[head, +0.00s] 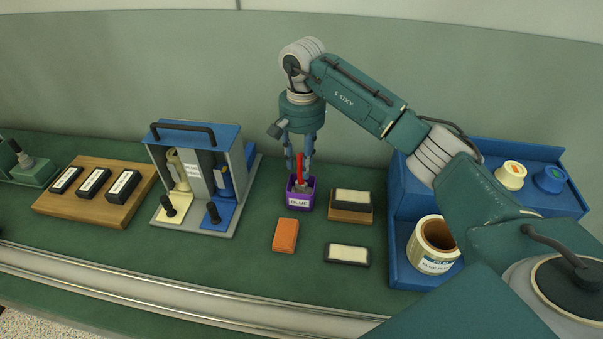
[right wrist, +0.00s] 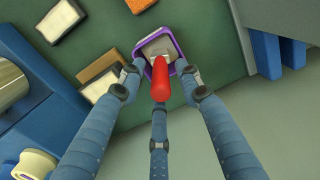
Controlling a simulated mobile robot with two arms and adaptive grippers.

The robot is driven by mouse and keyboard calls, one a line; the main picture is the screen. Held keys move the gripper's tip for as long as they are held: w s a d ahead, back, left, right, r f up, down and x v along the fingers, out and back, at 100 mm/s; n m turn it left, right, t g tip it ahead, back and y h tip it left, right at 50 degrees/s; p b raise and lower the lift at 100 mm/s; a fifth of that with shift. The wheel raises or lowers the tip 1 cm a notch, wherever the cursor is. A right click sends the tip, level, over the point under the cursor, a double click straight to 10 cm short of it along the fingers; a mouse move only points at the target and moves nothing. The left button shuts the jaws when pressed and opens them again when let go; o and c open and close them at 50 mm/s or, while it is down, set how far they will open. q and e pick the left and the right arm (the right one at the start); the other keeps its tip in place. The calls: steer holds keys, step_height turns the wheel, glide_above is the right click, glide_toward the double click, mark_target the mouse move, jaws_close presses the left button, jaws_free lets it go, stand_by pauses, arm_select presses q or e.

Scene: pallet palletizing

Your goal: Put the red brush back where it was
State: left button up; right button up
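The red brush (head: 300,165) stands upright in a purple pot labelled GLUE (head: 292,207), its handle sticking up above the rim. The brush handle also shows in the right wrist view (right wrist: 160,82), with the purple pot (right wrist: 178,48) beyond it. My right gripper (head: 299,158) points down over the pot from behind, with its fingers around the handle. In the right wrist view its fingers (right wrist: 160,95) are spread, with gaps on both sides of the handle. The brush tip is hidden inside the pot. My left gripper is not in view.
An orange block (head: 285,235) and two dark-edged pads (head: 350,205) (head: 346,255) lie close to the pot. A blue rack (head: 480,150) with jars stands right. A metal stand with a blue top (head: 195,135) and a wooden board (head: 130,205) are left.

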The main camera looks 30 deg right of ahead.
step_height(320, 180, up, 8)
steer(key=shift+b, duration=0.7)
